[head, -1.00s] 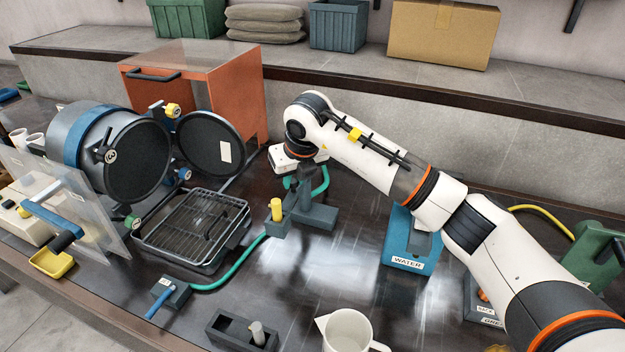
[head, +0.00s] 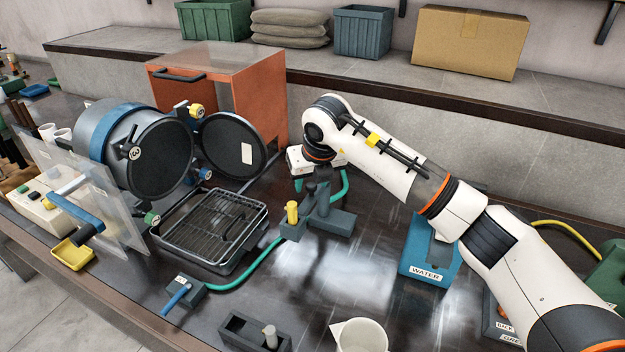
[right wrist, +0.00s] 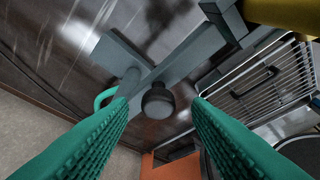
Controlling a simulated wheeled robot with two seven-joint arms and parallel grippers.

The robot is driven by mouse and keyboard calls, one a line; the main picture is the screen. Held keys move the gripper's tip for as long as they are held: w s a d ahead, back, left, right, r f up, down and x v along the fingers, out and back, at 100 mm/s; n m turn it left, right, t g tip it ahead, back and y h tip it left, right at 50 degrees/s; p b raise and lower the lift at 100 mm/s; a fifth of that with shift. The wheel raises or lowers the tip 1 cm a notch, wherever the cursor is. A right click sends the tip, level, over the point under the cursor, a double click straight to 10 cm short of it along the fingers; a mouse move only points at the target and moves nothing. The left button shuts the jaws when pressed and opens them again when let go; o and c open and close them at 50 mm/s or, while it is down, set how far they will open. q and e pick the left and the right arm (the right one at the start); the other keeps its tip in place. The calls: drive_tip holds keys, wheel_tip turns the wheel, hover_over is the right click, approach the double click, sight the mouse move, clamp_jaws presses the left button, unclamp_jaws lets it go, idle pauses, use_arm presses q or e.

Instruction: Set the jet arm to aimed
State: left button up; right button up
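What looks like the jet arm (head: 322,199) is a dark grey fixture with an upright post on a flat base, on the dark bench. In the right wrist view its round dark knob (right wrist: 158,101) lies between the fingertips, with room either side. My right gripper (head: 312,182) is over the post, and its green ribbed fingers are spread apart in the right wrist view (right wrist: 162,98). I cannot tell how far the knob is from the fingers in depth. A yellow knob (head: 292,211) stands on the fixture's near end. My left gripper is not in view.
A wire rack tray (head: 210,228) and a drum with an open round lid (head: 232,147) stand left of the fixture. A green hose (head: 247,272) runs along the bench. A blue WATER holder (head: 416,262) is at right. A white jug (head: 361,338) is at the front.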

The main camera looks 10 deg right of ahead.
drive_tip(key=shift+s+r, duration=0.2)
drive_tip(key=shift+r, duration=0.2)
drive_tip(key=a+b+v, duration=0.1)
drive_tip(key=b+v, duration=0.2)
drive_tip(key=v, duration=0.8)
drive_tip(key=shift+d+b, duration=0.3)
drive_tip(key=shift+d, duration=0.2)
